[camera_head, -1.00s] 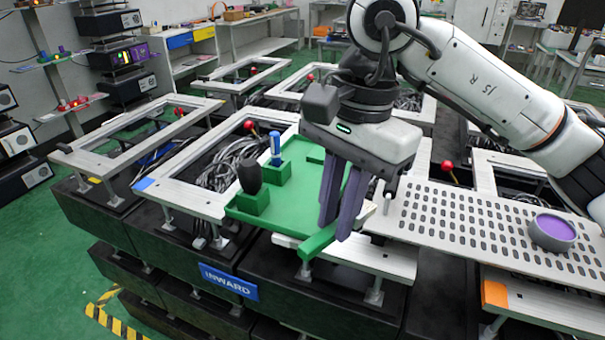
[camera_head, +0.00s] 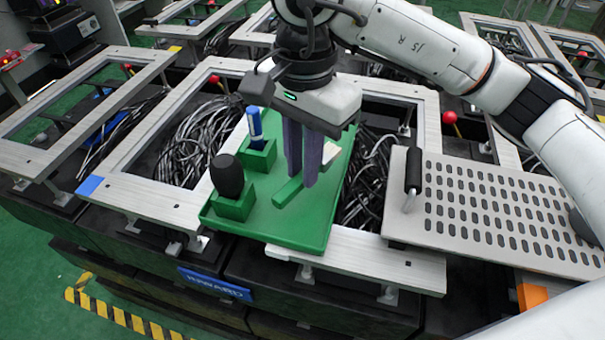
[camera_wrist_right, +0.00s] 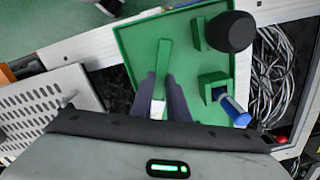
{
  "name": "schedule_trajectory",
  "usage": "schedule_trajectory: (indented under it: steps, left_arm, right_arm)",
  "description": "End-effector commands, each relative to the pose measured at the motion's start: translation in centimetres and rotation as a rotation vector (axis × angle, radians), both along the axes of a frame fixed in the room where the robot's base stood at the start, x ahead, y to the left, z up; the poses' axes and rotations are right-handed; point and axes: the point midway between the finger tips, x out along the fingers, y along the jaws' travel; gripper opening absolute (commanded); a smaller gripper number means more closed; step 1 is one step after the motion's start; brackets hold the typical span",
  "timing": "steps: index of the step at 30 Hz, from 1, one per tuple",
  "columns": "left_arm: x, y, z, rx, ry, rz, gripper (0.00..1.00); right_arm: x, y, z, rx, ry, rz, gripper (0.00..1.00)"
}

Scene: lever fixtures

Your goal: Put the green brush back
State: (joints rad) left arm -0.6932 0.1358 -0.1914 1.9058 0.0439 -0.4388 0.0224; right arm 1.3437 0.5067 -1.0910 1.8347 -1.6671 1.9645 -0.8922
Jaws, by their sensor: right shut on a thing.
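The green brush has a green bar-like handle (camera_head: 287,192) and a pale end (camera_head: 330,153). My right gripper (camera_head: 303,183) is shut on it, with the handle sticking out toward the front left. The brush is over the green tray (camera_head: 300,232); I cannot tell whether it touches the surface. In the right wrist view the handle (camera_wrist_right: 164,58) reaches out beyond the fingertips (camera_wrist_right: 160,82), and the pale end (camera_wrist_right: 158,109) shows between the fingers. My left gripper is out of view.
Green blocks on the tray's left side hold a black rounded item (camera_head: 227,175) and a blue marker-like item (camera_head: 255,124). A perforated plate (camera_head: 500,205) with a black handle (camera_head: 413,170) lies at right. Cables (camera_head: 195,145) fill the open frame behind the tray.

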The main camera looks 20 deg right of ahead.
Motion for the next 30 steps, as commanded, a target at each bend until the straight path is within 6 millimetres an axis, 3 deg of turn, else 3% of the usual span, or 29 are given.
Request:
schedule_trajectory:
  steps: [6, 19, 20, 22, 30]
  left_arm:
    - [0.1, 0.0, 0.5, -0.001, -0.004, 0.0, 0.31]
    - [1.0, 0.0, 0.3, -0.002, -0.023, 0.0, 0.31]
    - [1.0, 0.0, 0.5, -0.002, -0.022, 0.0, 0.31]
    - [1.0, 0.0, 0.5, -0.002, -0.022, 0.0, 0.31]
    - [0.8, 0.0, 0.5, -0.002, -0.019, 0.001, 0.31]
  right_arm:
    - [-0.1, 0.0, -3.0, -0.001, 0.004, 0.0, 0.0]
    - [0.0, 0.0, -3.7, 0.0, 0.001, 0.0, 0.0]
    - [0.0, 0.0, -3.6, 0.0, 0.001, 0.0, 0.2]
    - [0.0, 0.0, -3.5, 0.0, 0.001, 0.0, 0.31]
    - [0.0, 0.0, -3.5, 0.0, 0.001, 0.0, 0.33]
